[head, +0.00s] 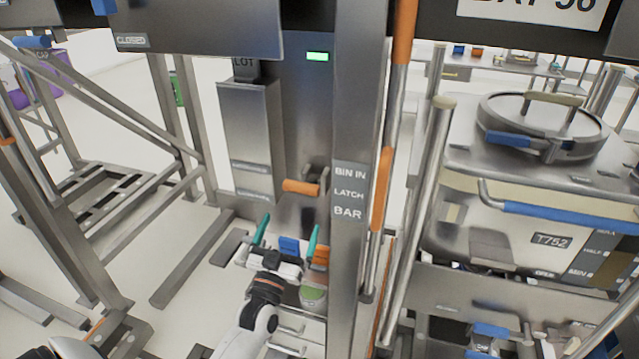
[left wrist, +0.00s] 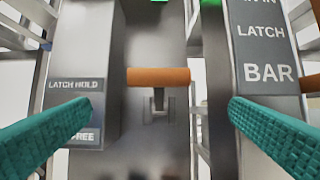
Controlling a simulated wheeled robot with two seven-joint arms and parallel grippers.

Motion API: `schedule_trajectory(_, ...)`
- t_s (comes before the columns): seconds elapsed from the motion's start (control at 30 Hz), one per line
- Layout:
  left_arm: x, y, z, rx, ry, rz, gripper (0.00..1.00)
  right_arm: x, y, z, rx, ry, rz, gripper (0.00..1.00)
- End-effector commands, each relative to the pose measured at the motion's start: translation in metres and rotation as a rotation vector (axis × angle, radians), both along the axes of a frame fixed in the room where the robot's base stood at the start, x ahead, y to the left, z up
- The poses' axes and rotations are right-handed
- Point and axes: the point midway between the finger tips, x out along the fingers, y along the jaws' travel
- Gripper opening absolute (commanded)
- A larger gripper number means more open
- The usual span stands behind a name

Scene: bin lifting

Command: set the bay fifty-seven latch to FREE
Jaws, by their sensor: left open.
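The latch handle (head: 300,187) is an orange horizontal grip on a metal lever at the grey post. It also shows in the left wrist view (left wrist: 158,77), roughly level with the LATCH HOLD label (left wrist: 76,84) and above the FREE label (left wrist: 85,136). Both labels are on the box left of the handle. My left gripper (head: 288,232) is open, its teal fingers apart and empty, below the handle in the head view. In the left wrist view the fingers lie to either side and below the handle, not touching it. My right gripper is not in view.
An upright post with a BIN IN, LATCH, BAR plate (head: 348,195) stands just right of the handle. A bin marked T752 (head: 552,240) with a round lid is at the right, under a partly cut-off sign (head: 535,8). A green light (head: 317,57) shows above the latch.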

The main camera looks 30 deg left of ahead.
Motion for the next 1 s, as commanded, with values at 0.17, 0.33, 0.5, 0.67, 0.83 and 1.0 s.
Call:
schedule_trajectory(0.17, 0.029, 0.006, 0.015, 0.000, -0.001, -0.001, 1.00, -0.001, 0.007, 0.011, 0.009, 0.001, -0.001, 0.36)
schedule_trajectory(0.33, 0.060, 0.014, 0.028, 0.001, 0.001, -0.002, 1.00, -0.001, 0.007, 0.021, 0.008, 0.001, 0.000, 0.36)
schedule_trajectory(0.5, 0.085, 0.020, 0.036, 0.000, 0.004, -0.002, 1.00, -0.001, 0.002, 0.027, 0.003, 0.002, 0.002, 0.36)
schedule_trajectory(0.67, 0.098, 0.023, 0.041, -0.001, 0.004, -0.002, 1.00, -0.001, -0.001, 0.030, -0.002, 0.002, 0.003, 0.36)
schedule_trajectory(0.83, 0.101, 0.023, 0.041, -0.001, 0.005, -0.002, 1.00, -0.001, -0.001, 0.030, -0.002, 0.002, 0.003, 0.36)
schedule_trajectory(1.0, 0.101, 0.023, 0.041, -0.001, 0.005, -0.002, 1.00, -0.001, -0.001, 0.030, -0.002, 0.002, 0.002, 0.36)
